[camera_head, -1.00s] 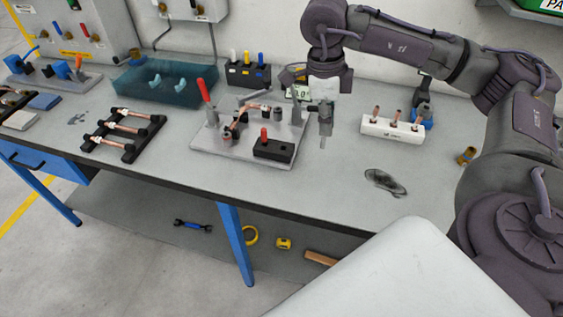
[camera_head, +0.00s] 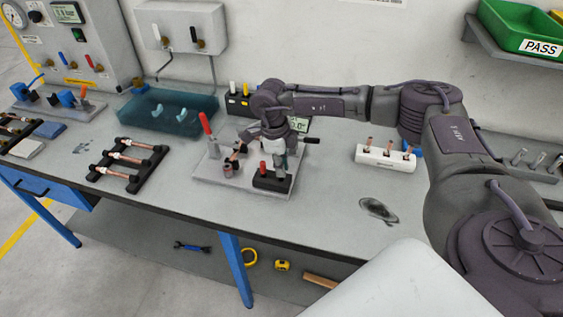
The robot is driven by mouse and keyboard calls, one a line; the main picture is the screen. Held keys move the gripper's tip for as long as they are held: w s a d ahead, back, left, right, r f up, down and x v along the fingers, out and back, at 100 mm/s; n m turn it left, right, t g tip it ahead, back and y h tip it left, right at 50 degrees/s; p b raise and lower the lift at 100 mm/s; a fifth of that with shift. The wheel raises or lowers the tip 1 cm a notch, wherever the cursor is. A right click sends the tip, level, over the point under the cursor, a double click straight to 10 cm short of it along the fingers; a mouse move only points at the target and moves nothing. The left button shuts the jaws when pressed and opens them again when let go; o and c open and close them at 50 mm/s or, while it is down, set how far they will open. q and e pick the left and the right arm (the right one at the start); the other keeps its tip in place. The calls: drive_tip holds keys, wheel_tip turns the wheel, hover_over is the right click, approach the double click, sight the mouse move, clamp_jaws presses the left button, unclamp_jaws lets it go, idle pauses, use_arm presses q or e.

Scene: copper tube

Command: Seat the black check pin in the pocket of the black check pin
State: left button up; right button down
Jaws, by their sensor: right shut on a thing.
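My right gripper (camera_head: 282,154) reaches in from the right and is over the black block (camera_head: 267,182) on the grey fixture plate. It is shut on the black check pin, which is mostly hidden by the fingers. A pale grey length (camera_head: 281,168) points down at the right part of the block. I cannot tell whether the tip is inside the pocket or just above it, as the pocket is hidden. A red pin (camera_head: 263,167) stands in the left part of the block. My left gripper is out of view.
A red-handled clamp (camera_head: 206,124) stands on the fixture plate (camera_head: 213,176), left of the gripper. A dark pin holder (camera_head: 238,104) is behind. A white block with copper pieces (camera_head: 386,159) is to the right. The bench between is clear except for a dark patch (camera_head: 379,209).

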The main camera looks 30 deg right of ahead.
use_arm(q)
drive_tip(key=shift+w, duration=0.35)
use_arm(e)
drive_tip(key=shift+f, duration=0.1)
drive_tip(key=shift+f, duration=0.1)
drive_tip(key=c, duration=1.2)
unclamp_jaws()
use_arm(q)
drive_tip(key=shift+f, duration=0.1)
use_arm(e)
drive_tip(key=shift+o, duration=0.2)
drive_tip(key=shift+r, duration=0.25)
use_arm(q)
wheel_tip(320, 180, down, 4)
drive_tip(key=b, duration=0.4)
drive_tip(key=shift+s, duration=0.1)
use_arm(e)
wheel_tip(320, 180, up, 12)
drive_tip(key=w+a, duration=0.1)
drive_tip(key=shift+f, duration=0.15)
